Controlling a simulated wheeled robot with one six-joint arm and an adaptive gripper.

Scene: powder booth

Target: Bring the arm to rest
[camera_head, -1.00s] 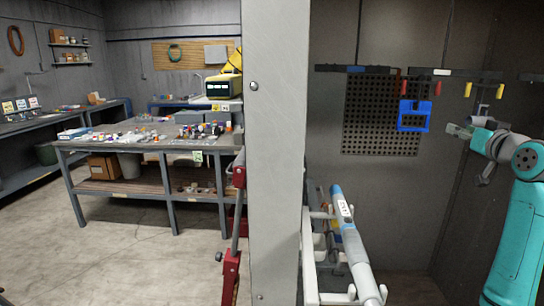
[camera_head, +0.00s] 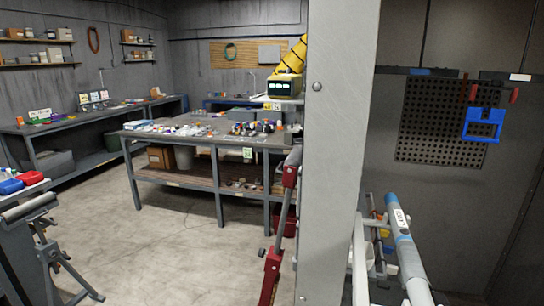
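My arm and my gripper are out of frame now, so whether the gripper is open or shut does not show. A blue bracket-like frame (camera_head: 484,124) hangs in front of the dark perforated panel (camera_head: 430,125) in the booth at the right. Nothing of mine is seen near it.
A grey post (camera_head: 338,150) stands close in front. Right of it is a rack with a blue-and-grey tube (camera_head: 402,240). A red stand (camera_head: 283,225) is left of the post. A cluttered workbench (camera_head: 215,190) stands behind open floor (camera_head: 170,250). A roller stand (camera_head: 45,240) is at left.

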